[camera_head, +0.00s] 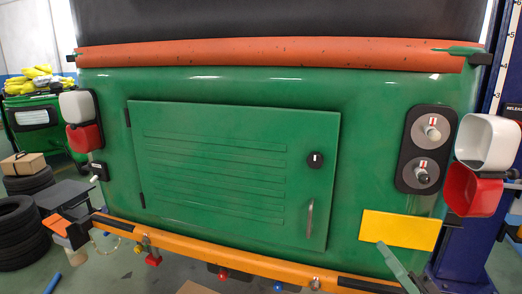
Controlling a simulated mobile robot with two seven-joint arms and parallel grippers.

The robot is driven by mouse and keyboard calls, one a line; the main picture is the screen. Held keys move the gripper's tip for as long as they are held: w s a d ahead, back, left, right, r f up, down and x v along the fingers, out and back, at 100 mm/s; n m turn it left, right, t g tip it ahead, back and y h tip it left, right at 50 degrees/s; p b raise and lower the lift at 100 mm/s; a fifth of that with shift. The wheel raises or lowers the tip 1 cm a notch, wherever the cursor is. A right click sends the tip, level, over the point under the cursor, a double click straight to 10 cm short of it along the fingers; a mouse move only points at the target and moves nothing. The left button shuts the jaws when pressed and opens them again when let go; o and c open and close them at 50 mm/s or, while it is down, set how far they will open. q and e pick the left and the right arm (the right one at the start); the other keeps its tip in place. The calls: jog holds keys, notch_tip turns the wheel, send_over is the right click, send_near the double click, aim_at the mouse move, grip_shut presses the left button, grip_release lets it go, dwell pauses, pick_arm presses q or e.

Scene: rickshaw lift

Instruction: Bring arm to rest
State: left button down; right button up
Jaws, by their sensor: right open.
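What I take to be my right gripper (396,268) shows at the lower right as a pale grey-green finger rising from the bottom edge. It is in front of the right end of the orange bumper (190,248) and below the yellow plate (400,230). I see nothing held in it, and the rest of it is cut off or hard to make out.
A dark lamp base (406,150) with two bare bulbs is at the right. A white and red lens cover (487,143) stands beside it, near the blue lift post (470,250). Black tyres (20,235) are stacked at the left. A cardboard box (24,164) sits on a tyre.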

jog(key=s+a+f+m+t+h, duration=0.1)
jog(key=s+f+m+t+h, duration=0.2)
jog(key=f+h, duration=0.75)
jog(key=s+a+f+m+t+h, duration=0.1)
jog(key=f+m+t+h, duration=0.35)
jog(key=f+h, duration=0.6)
jog(key=s+d+f+n+g+h, duration=0.3)
jog(key=s+f+g, duration=0.5)
jog(key=s+f, duration=0.85)
jog(key=s+a+r+m+p, duration=0.1)
jog(key=a+r+m, duration=0.3)
jog(key=a, duration=0.7)
jog(key=shift+r+m+y+p, duration=0.15)
jog(key=shift+m+y+p, duration=0.2)
jog(key=shift+p, duration=0.3)
jog(key=shift+s+t, duration=0.1)
jog(key=shift+t, duration=0.15)
